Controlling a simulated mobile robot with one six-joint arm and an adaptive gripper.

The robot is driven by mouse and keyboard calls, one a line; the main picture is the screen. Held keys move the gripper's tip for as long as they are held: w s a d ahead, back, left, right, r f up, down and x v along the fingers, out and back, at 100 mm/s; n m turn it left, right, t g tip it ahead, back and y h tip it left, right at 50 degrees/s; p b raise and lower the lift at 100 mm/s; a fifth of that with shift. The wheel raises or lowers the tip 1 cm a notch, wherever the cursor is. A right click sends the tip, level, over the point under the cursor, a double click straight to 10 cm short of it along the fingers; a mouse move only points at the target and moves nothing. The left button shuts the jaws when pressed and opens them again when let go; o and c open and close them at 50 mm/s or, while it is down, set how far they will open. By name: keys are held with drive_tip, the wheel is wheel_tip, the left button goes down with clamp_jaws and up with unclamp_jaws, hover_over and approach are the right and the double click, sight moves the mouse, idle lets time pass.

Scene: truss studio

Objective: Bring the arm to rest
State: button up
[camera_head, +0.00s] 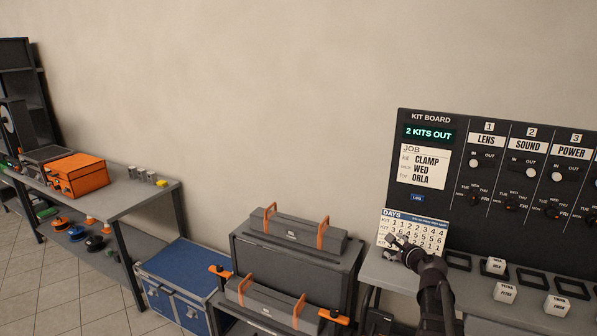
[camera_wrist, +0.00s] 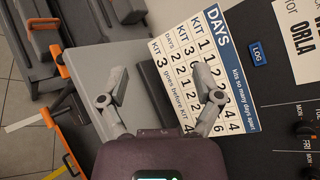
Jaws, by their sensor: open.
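My gripper (camera_head: 402,242) is at the lower right of the head view, in front of the days card (camera_head: 429,229) at the left end of the kit board shelf. In the wrist view my gripper (camera_wrist: 162,90) has its two grey fingers spread apart with nothing between them. The white and blue days card (camera_wrist: 197,75) shows behind and between the fingers. My dark arm covers part of the shelf in the head view.
The kit board (camera_head: 470,170) stands behind a grey shelf (camera_head: 480,303) with white label blocks (camera_head: 505,292) and dark frames. Left of it are grey cases with orange straps (camera_head: 290,233), a blue chest (camera_head: 180,270) and a bench with an orange case (camera_head: 75,175). Tiled floor (camera_head: 60,300) is open at lower left.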

drive_tip(key=s+a+f+n+g+y, duration=0.1)
drive_tip(key=s+a+f+n+g, duration=0.3)
drive_tip(key=a+n, duration=0.35)
drive_tip(key=s+a+f+n+g+y, duration=0.1)
drive_tip(key=s+a+f+n+g, duration=0.25)
drive_tip(key=a+n, duration=0.35)
drive_tip(key=s+a+f+n+g+h, duration=0.2)
drive_tip(key=s+n+g, duration=0.1)
drive_tip(key=s+n, duration=0.2)
drive_tip(key=s+a+f+n+g+h, duration=0.2)
drive_tip(key=s+n, duration=0.3)
drive_tip(key=s, duration=0.4)
drive_tip(key=shift+a+f+g, duration=0.75)
drive_tip(key=shift+a+g, duration=0.1)
drive_tip(key=shift+w, duration=0.1)
